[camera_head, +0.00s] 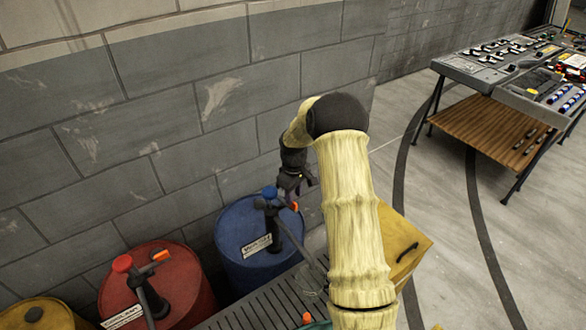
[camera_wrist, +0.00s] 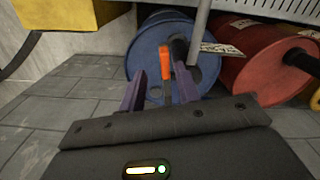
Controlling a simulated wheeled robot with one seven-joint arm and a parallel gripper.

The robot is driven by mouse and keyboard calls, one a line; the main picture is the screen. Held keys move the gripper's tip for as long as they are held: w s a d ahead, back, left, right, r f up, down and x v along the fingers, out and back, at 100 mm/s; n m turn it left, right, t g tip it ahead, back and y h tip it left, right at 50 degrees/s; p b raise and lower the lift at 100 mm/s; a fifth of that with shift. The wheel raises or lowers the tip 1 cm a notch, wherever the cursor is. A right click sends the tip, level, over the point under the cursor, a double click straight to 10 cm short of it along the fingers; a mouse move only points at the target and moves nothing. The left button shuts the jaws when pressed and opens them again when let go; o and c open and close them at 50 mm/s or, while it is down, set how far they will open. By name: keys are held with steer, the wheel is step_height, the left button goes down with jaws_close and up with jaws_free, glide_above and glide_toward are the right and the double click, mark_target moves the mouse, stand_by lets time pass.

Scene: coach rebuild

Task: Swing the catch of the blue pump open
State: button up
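The blue pump stands on the blue barrel (camera_head: 262,268). It has a black body (camera_head: 274,228) and a blue knob (camera_head: 269,192). Its catch shows in the head view as a small orange tip (camera_head: 295,206) just below my gripper (camera_head: 296,192). In the wrist view the orange catch (camera_wrist: 166,66) stands between the two purple fingers of my gripper (camera_wrist: 160,88), with a gap on each side. The fingers are apart. I cannot tell how far the catch lies beyond the fingertips. My arm hides part of the area right of the barrel.
A red barrel (camera_head: 178,285) with a similar pump stands left of the blue one, and a yellow barrel (camera_head: 38,315) farther left. A grey slatted surface (camera_head: 250,318) lies in front. A yellow box (camera_head: 405,245) is at right. The brick wall (camera_head: 140,190) is close behind.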

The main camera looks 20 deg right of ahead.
step_height(320, 180, up, 15)
steer(key=b, duration=0.2)
steer(key=shift+b, duration=0.4)
steer(key=shift+s, duration=0.15)
steer(key=s+a+f+m+t, duration=0.1)
steer(key=s+a+f+m, duration=0.1)
steer(key=s, duration=1.1)
steer(key=s+a+f+m+t, duration=0.1)
steer(key=s+a+m, duration=0.3)
steer(key=s, duration=0.9)
steer(key=shift+a+f+m+t, duration=0.3)
steer(key=shift+a+f, duration=0.05)
steer(key=shift+a, duration=0.85)
